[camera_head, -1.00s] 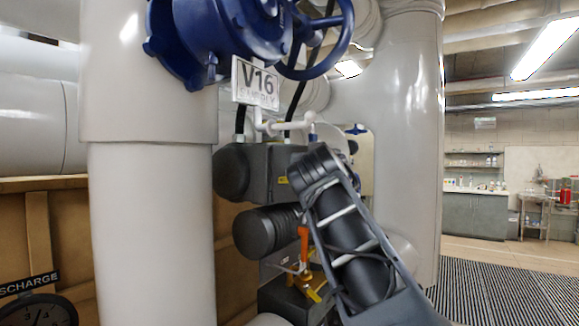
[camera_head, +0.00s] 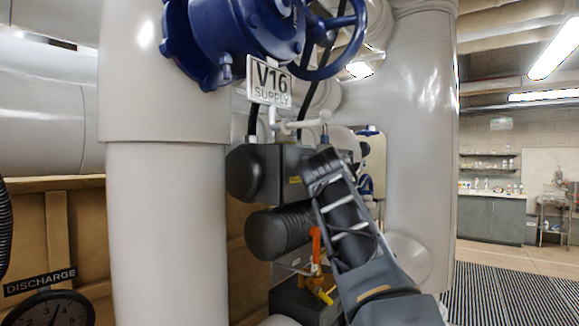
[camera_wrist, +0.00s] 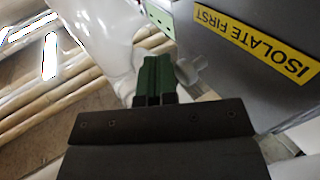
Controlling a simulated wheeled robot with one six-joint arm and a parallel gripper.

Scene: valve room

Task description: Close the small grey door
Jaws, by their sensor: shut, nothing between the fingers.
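In the wrist view my gripper (camera_wrist: 155,80) is shut and empty, its two dark green fingers together. A grey flat face with a yellow "ISOLATE FIRST" label (camera_wrist: 255,43) fills the upper right, close beside the fingers; I cannot tell whether it is the small grey door or the box body. A green plate edge (camera_wrist: 159,16) shows beyond the fingertips. In the head view the dark grey box (camera_head: 277,171) sits under the V16 sign, with a small yellow label. My arm covers its right side and hides my fingertips. No door or hinge can be made out there.
A blue handwheel valve (camera_head: 250,40) and the V16 sign (camera_head: 270,82) are above the box. An orange-handled valve (camera_head: 316,246) is below it. Thick white pipes (camera_head: 165,220) stand on both sides. Open floor lies at the right.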

